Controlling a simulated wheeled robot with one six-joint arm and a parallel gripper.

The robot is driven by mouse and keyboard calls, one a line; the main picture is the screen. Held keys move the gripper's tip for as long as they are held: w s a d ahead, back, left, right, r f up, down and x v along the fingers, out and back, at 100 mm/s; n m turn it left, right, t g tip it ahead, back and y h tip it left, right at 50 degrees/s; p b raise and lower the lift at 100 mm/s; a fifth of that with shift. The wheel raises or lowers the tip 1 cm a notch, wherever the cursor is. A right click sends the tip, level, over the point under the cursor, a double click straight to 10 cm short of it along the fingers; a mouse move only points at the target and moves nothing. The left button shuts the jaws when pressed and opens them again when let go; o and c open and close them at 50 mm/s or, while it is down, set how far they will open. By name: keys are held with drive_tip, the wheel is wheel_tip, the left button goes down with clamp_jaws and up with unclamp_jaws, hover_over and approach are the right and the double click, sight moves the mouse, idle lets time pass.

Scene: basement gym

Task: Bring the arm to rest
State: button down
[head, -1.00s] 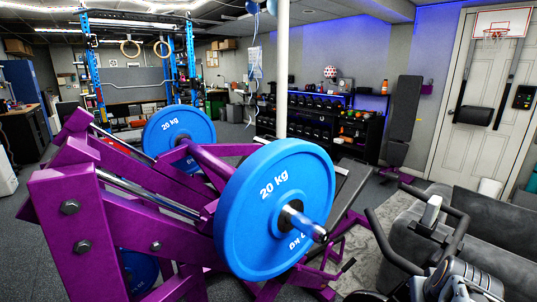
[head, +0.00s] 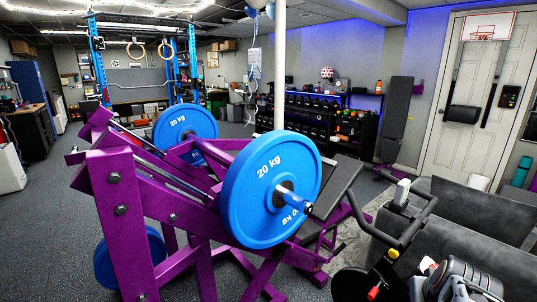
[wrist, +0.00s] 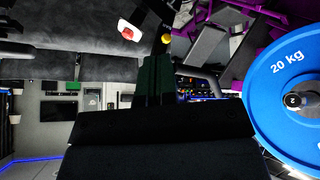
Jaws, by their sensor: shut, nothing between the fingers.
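My gripper (wrist: 155,80) shows in the wrist view as dark fingers close together at the middle, above a broad dark body that fills the lower centre. It is shut and empty. My arm (head: 465,283) shows at the bottom right of the head view; the gripper cannot be made out there. In the wrist view a blue 20 kg plate (wrist: 285,75) is at the right edge, apart from the fingers.
A purple weight machine (head: 122,215) with blue plates (head: 262,205) stands close in front. An exercise bike (head: 385,265) and a grey sofa (head: 460,215) are at the right. A dumbbell rack (head: 330,125) stands behind. Open floor (head: 45,225) lies at the left.

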drive_tip(key=a+r+n+g+y+p, duration=0.1)
drive_tip(key=a+r+n+p, duration=0.1)
drive_tip(key=a, duration=0.8)
drive_tip(key=a+r+n+g+y+p, duration=0.1)
drive_tip(key=a+p, duration=0.4)
drive_tip(key=a, duration=0.5)
drive_tip(key=shift+w+a+r+n+y, duration=0.2)
drive_tip(key=shift+r+n+y, duration=0.25)
drive_tip(key=shift+n+y, duration=0.3)
drive_tip(key=shift+a, duration=0.1)
